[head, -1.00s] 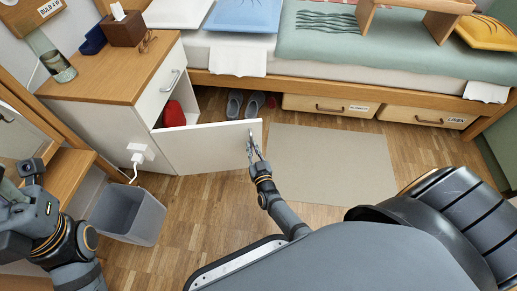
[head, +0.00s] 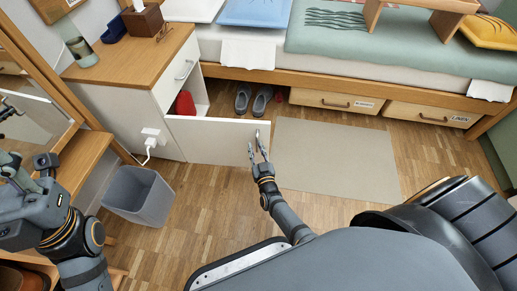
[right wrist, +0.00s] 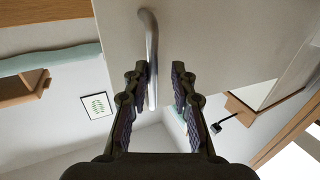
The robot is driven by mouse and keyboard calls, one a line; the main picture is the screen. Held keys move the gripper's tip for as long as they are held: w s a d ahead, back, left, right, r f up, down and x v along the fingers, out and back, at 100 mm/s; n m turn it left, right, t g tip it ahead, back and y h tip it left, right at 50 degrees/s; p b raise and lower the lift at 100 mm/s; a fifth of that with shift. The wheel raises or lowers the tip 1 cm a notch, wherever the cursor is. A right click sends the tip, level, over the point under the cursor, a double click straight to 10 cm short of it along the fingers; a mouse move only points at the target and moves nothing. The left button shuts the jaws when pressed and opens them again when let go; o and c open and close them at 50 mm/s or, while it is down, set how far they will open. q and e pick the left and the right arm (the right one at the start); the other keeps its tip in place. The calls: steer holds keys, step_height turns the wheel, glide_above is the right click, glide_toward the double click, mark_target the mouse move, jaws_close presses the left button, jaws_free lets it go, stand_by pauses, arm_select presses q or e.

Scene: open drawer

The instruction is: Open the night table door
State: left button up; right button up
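The night table (head: 120,98) stands at the left with a wooden top and white sides. Its white lower door (head: 215,141) is swung wide open, showing a red item (head: 185,103) inside. My right gripper (head: 257,148) is at the door's free edge. In the right wrist view its two fingers (right wrist: 165,88) are spread apart. The metal door handle (right wrist: 151,50) lies between them, close to the left finger and not clamped. My left arm is at the left edge of the head view; its gripper (head: 14,168) is partly cut off and its fingers are unclear.
A grey bin (head: 138,196) stands on the floor below the night table. Slippers (head: 252,100) lie beyond the door, beside the bed drawers (head: 335,102). A beige rug (head: 335,160) lies right of the door.

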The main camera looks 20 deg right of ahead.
steer(key=o, duration=0.3)
steer(key=shift+w+a+r, duration=0.1)
steer(key=shift+w+a, duration=0.15)
steer(key=shift+a, duration=0.1)
steer(key=shift+s+d, duration=0.15)
steer(key=shift+d, duration=0.05)
steer(key=shift+s, duration=0.1)
steer(key=s+a, duration=0.1)
steer(key=s, duration=1)
steer(key=shift+s+a, duration=0.35)
